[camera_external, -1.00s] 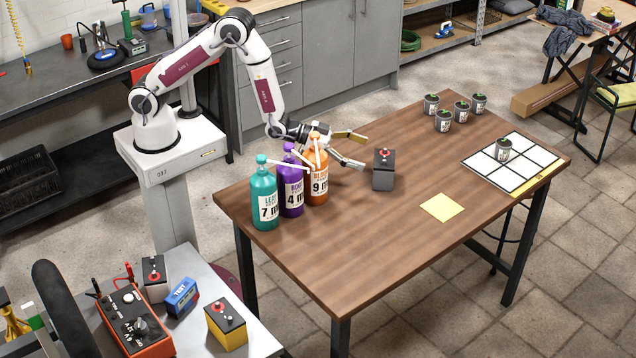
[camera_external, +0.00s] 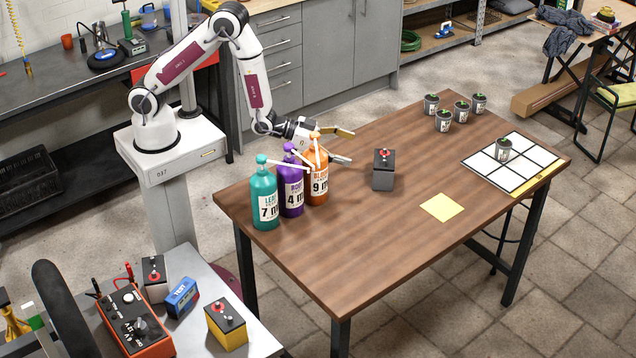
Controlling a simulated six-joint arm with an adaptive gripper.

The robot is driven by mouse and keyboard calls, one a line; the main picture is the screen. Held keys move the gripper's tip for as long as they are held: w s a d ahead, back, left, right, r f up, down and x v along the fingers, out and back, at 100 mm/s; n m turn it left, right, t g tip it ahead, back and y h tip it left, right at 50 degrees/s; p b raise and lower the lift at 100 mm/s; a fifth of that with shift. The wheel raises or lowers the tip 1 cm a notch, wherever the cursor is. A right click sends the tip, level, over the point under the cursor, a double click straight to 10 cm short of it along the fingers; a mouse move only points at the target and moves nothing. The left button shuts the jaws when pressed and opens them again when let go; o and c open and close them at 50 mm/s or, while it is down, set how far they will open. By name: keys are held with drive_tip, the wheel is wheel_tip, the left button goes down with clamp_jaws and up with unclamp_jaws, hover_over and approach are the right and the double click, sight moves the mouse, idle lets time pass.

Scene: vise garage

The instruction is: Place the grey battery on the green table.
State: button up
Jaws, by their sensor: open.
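A grey battery (camera_external: 384,172) with a dark top and a red mark stands upright on the brown wooden table (camera_external: 330,270). My gripper (camera_external: 348,146) is open and empty, above and left of this battery, apart from it. Its body is partly hidden behind the orange pump bottle (camera_external: 317,180). A second greyish battery (camera_external: 155,282) stands on the pale grey table (camera_external: 255,338) at lower left, behind the red tester. I see no plainly green table top.
Teal (camera_external: 265,205) and purple (camera_external: 290,195) pump bottles stand beside the orange one, close below my gripper. A yellow-and-black battery (camera_external: 226,325) and orange tester (camera_external: 137,325) crowd the grey table.

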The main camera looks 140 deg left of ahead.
sight(384, 165)
drive_tip(key=shift+o, duration=0.4)
drive_tip(key=shift+w+a+f, duration=0.7)
drive_tip(key=shift+w, duration=0.15)
drive_tip(key=shift+w+a+f, duration=0.65)
drive_tip(key=shift+w+a, duration=0.05)
drive_tip(key=shift+w, duration=0.1)
drive_tip(key=shift+x, duration=1.35)
drive_tip(key=shift+a, duration=0.1)
drive_tip(key=shift+f+x, duration=0.15)
drive_tip(key=shift+x, duration=1.1)
drive_tip(key=shift+f+x, duration=0.1)
drive_tip(key=shift+x, duration=1.15)
drive_tip(key=shift+s, duration=0.15)
